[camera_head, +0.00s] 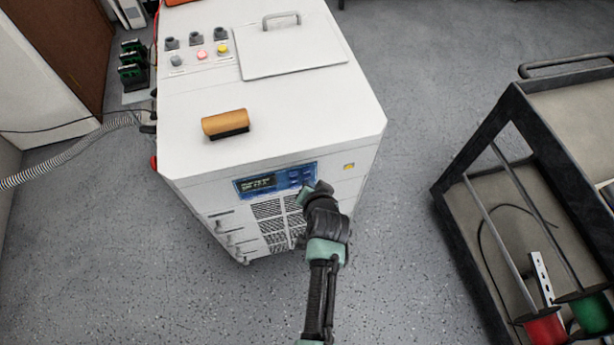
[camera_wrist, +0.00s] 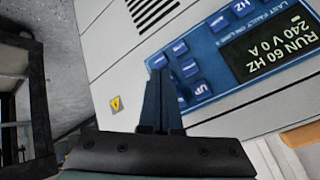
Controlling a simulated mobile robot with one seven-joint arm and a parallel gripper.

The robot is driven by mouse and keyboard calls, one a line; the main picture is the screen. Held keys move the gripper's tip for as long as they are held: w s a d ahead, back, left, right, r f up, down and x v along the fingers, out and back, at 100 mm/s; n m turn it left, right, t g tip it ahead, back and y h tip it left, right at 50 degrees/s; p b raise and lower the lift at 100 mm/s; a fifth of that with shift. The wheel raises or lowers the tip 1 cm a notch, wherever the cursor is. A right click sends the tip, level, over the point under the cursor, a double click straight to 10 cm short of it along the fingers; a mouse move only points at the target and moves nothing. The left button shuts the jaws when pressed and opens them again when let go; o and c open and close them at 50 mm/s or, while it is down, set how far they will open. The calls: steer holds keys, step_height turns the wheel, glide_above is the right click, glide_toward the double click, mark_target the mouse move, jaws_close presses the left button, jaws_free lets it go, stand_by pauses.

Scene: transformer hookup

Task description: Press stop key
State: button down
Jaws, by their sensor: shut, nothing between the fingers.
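The blue control panel (camera_head: 275,180) is on the front of the white cabinet (camera_head: 280,120). In the wrist view, the panel (camera_wrist: 290,65) appears turned, with a display (camera_wrist: 272,50) reading RUN 60 HZ 240 V 0 A. Several blue keys (camera_wrist: 189,68) sit beside it; most labels are too small to read, so I cannot tell which is the stop key. My gripper (camera_wrist: 160,75) is shut and empty, its fingertips over the panel's edge by the keys, partly covering that area. I cannot tell whether they touch. In the head view, my gripper (camera_head: 308,192) is at the panel's right end.
A brush-like block with a tan top (camera_head: 226,123) lies on the cabinet top, near round buttons (camera_head: 202,54) and a handled lid (camera_head: 285,50). A yellow warning label (camera_wrist: 116,104) is beside the panel. A dark cart (camera_head: 470,150) stands right, with open floor between.

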steer(key=shift+w+a, duration=0.1)
steer(key=shift+w, duration=0.1)
stand_by(0.3)
steer(key=shift+s, duration=0.1)
steer(key=shift+s+d+p, duration=0.3)
steer(key=shift+s+p, duration=0.15)
steer(key=shift+s, duration=0.25)
steer(key=shift+s+d+p, duration=0.25)
steer(key=shift+s+p, duration=0.05)
steer(key=shift+s, duration=0.5)
steer(key=shift+s+d+p, duration=0.25)
steer(key=shift+s+p, duration=0.1)
steer(key=shift+s, duration=0.4)
steer(key=shift+s+d+p, duration=0.25)
steer(key=shift+s+p, duration=0.05)
steer(key=shift+s, duration=0.5)
